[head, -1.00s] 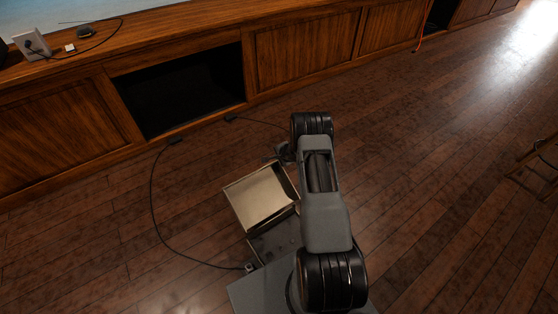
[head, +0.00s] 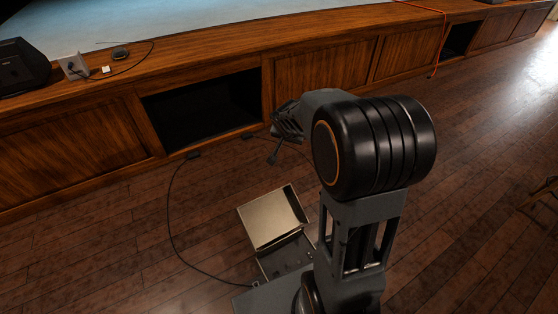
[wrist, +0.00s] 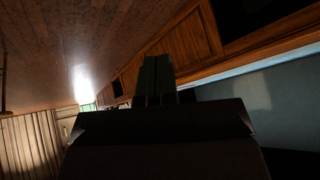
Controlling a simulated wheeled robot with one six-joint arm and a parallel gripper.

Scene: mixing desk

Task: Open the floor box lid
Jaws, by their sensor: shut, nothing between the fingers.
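The floor box lid (head: 272,217) is a tan metal panel with raised rims. It stands tilted up, open, at the far side of the floor box (head: 286,257). The dark inside of the box shows in front of it, partly hidden by my arm. My gripper (head: 274,158) is up and beyond the lid, near the stage front, clear of the lid. In the wrist view my gripper's fingers (wrist: 157,80) are together with nothing between them. The lid and box are not in the wrist view.
A black cable (head: 175,235) runs along the floor left of the box toward the stage front. The wooden stage (head: 320,72) with a dark opening (head: 205,108) lies beyond. An orange cable (head: 439,47) hangs farther right. The plank floor (head: 460,200) at right is mostly clear.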

